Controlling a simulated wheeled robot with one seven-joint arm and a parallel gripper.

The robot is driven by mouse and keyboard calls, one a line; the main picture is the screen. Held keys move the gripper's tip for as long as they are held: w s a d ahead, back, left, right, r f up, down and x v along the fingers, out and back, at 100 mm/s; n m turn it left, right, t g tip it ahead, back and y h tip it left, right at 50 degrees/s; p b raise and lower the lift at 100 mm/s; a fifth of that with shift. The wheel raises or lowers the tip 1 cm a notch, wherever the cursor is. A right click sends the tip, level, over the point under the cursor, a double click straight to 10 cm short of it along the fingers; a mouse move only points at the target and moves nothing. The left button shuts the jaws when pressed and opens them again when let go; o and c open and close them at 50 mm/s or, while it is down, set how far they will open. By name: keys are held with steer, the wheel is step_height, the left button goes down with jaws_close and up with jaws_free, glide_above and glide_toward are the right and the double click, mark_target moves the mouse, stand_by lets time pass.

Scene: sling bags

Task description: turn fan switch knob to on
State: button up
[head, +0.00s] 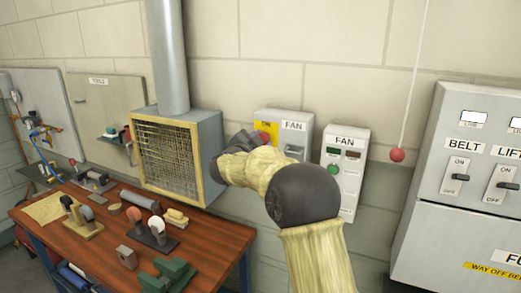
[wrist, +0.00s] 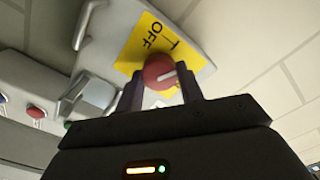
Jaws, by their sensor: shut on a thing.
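The fan switch box (head: 296,124) is a light grey wall box labelled FAN. Its red knob (wrist: 159,71) sits on a yellow label (wrist: 187,52) with OFF readable in the wrist view. A white pointer line shows on the knob; which marking it lines up with I cannot tell. My gripper (wrist: 162,84) is shut on the knob, one dark finger on each side. In the head view my forearm and wrist cover part of the box, and only a bit of the red knob (head: 264,138) shows.
A second FAN panel (head: 345,160) with buttons is right of the box. A red ball (head: 397,155) hangs on a cord. A caged fan housing (head: 170,165) stands left, above a tool-covered workbench (head: 115,250). A BELT and LIFT cabinet (head: 465,145) is far right.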

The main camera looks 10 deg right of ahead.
steer(key=shift+f+m+b, duration=0.15)
steer(key=shift+m+b, duration=2.5)
steer(key=shift+m, duration=0.5)
steer(key=shift+f+m+b, duration=0.1)
steer(key=shift+m+b, duration=2.55)
steer(key=shift+m, duration=0.5)
steer(key=o, duration=1)
steer(key=b+v, duration=0.3)
steer(key=v, duration=1.4)
steer(key=shift+s+a+b, duration=0.15)
steer(key=shift+b, duration=0.25)
